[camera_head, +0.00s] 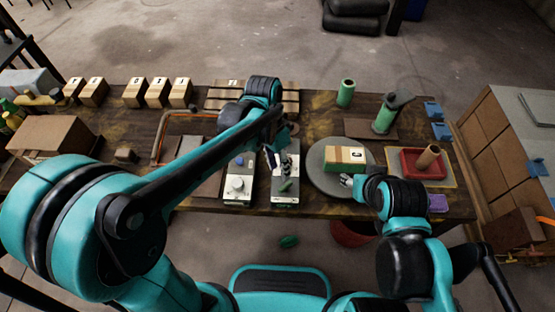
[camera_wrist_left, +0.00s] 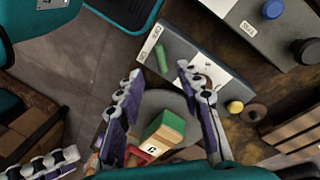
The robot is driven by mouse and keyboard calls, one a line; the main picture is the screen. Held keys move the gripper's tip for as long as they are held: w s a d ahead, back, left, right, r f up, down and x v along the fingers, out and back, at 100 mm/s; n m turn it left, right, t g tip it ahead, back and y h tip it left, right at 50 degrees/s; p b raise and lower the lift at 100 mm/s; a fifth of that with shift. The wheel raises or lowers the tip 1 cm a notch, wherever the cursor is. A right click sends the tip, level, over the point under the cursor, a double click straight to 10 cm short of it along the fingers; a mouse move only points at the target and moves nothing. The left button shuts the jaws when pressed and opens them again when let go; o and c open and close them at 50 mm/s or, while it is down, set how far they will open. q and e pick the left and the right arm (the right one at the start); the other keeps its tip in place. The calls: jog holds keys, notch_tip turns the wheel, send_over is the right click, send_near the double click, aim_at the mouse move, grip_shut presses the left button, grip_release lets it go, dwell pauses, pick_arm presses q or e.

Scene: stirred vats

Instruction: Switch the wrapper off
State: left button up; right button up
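A grey control box (camera_head: 287,160) stands at the middle of the table's front edge, with a green lever-like part (camera_head: 285,186) near its front end. The green part also shows in the left wrist view (camera_wrist_left: 161,58). Which way it is set is too small to tell. Right of the box is a round grey turntable (camera_head: 325,184) bearing a yellow-and-green block (camera_head: 344,155). My left gripper (camera_head: 272,158) is over the box's left side; in the left wrist view its fingers (camera_wrist_left: 160,72) are apart and empty. My right gripper (camera_head: 347,181) is at the turntable's front edge, its fingers unclear.
A second grey box (camera_head: 238,188) with a white knob and blue button stands just left. A red tray (camera_head: 423,163) holding a brown cylinder is at the right.

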pick_arm(q)
jog(key=shift+w+a+r, duration=0.1)
jog(key=shift+r, duration=0.55)
jog(key=shift+w+a+r, duration=0.1)
jog(key=shift+r, duration=0.55)
jog(key=s+a+r+n+t, duration=0.1)
jog(key=s+a+n+t, duration=0.2)
jog(key=a, duration=0.4)
jog(key=s+a+r+n+t+y, duration=0.1)
jog(key=s+a+r+n+t, duration=0.1)
jog(key=a+n+t, duration=0.3)
jog(key=shift+s+a+n+t+y, duration=0.3)
jog(key=shift+s+a+n, duration=0.45)
jog(key=shift+a, duration=0.8)
jog(key=shift+s, duration=0.1)
